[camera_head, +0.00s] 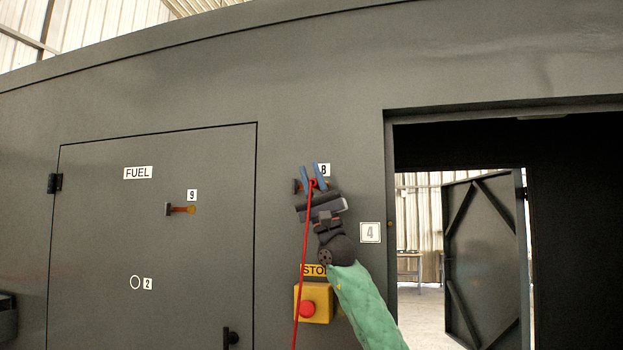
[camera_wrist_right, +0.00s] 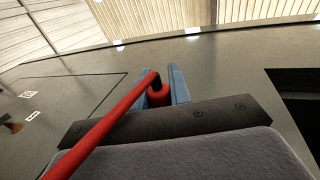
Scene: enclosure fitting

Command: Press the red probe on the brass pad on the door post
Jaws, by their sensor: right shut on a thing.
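My right gripper (camera_head: 311,178) is raised in front of the grey wall by the label 8. Its blue fingers are shut on the red probe (camera_head: 313,184), whose red cable hangs down past the yellow stop box. In the right wrist view the probe (camera_wrist_right: 158,96) sits between the two blue fingers (camera_wrist_right: 163,80), with the cable running to the lower left. A tiny brass spot (camera_head: 390,224), which looks like the pad, is on the door post, right of the label 4 and apart from the probe. My left gripper is not in view.
A dark holder (camera_head: 297,187) is partly hidden behind the right gripper. The yellow box with a red stop button (camera_head: 307,307) is below, close to my right forearm. The FUEL door (camera_head: 100,240) is shut at left. The doorway at right shows an open braced door (camera_head: 485,260).

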